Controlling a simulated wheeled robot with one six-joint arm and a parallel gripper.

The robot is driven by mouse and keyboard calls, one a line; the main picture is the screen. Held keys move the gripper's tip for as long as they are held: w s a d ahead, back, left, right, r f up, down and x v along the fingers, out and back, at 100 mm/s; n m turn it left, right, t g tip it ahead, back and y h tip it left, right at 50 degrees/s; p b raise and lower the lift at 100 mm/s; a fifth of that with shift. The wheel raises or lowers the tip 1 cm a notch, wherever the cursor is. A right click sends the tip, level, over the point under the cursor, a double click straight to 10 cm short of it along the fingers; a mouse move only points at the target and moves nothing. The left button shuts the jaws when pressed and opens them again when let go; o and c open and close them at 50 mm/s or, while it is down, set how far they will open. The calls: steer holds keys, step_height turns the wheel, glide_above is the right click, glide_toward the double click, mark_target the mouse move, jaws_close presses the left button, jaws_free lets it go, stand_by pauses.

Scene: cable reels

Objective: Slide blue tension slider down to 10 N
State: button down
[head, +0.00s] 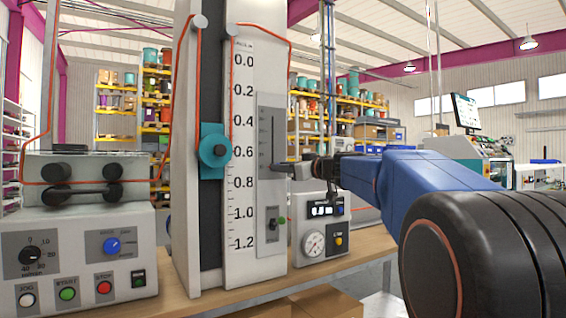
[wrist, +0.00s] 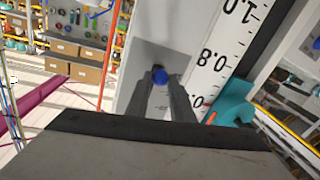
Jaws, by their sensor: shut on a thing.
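The blue slider knob (wrist: 160,74) shows in the wrist view between my two fingertips, over a grey panel. In the head view this grey slider panel (head: 268,110) is on the front of a white column, with a dark vertical slot. My gripper (head: 284,168) reaches in from the right and is shut on the knob at the lower part of the slot. The fingers hide the knob in the head view. My gripper also shows in the wrist view (wrist: 162,82). Markings beside the slot are too small to read.
A teal carriage (head: 214,150) sits on the dark rail left of the scale (head: 243,130), which runs from 0.0 to 1.2. A switch (head: 273,227) is below the slot. A gauge box (head: 320,230) stands at right and a button console (head: 80,250) at left.

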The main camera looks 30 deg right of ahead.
steer(key=shift+f, duration=0.3)
steer(key=c, duration=1.5)
jaws_free()
steer(key=shift+c, duration=0.2)
steer(key=shift+r, duration=0.1)
steer(key=v, duration=1.7)
steer(key=shift+s, duration=0.2)
